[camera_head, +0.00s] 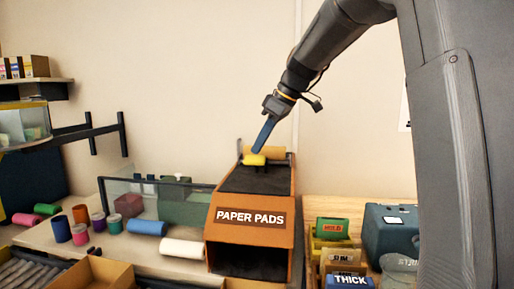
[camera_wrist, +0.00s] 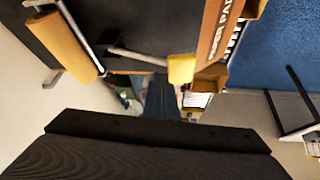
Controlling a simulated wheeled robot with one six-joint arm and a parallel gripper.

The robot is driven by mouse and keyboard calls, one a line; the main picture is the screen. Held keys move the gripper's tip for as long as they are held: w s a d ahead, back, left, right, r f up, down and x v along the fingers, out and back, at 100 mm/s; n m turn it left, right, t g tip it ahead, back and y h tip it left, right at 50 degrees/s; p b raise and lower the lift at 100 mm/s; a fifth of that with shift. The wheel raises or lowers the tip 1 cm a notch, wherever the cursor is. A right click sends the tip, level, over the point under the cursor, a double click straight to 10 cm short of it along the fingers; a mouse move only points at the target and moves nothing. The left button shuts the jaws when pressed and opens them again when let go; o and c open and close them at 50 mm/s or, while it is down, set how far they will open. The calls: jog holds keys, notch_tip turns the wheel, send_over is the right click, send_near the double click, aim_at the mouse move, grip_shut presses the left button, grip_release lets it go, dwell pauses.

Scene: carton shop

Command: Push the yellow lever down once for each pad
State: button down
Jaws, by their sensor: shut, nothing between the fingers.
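The brown box labelled PAPER PADS (camera_head: 248,217) stands on the bench, with a dark top and a dark opening at its front. The yellow lever end (camera_head: 254,160) is at the top rear of the box. In the wrist view the yellow lever end (camera_wrist: 181,69) sits on a grey rod. My gripper (camera_head: 257,150) is shut and empty, pointing down with its tip right at the lever in the picture. I cannot tell whether it touches. In the wrist view my gripper (camera_wrist: 162,98) is beside the lever end. No pad is clearly visible.
A tan roll (camera_head: 270,152) lies behind the lever. Left on the bench are several coloured spools, a blue roll (camera_head: 147,227) and a white roll (camera_head: 183,248). At right are labelled boxes (camera_head: 332,229) and a teal case (camera_head: 391,232).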

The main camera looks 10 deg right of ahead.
jog(key=shift+s+a+f+b, duration=0.15)
jog(key=shift+s+f+b, duration=0.25)
jog(key=shift+f+b, duration=0.3)
dwell(1.0)
dwell(0.5)
jog(key=r+p, duration=0.1)
jog(key=w+r+p, duration=0.1)
jog(key=r+p, duration=0.1)
jog(key=w+d+r+p, duration=0.1)
jog(key=r, duration=0.1)
jog(key=shift+w+r+p, duration=0.1)
jog(key=shift+w+p, duration=0.15)
jog(key=shift+p, duration=0.15)
jog(key=shift+r, duration=0.1)
dwell(0.5)
jog(key=r+p, duration=0.1)
jog(key=w+r+p, duration=0.1)
jog(key=w+d+r+p, duration=0.1)
jog(key=r+p, duration=0.1)
jog(key=shift+w+r, duration=0.1)
dwell(0.7)
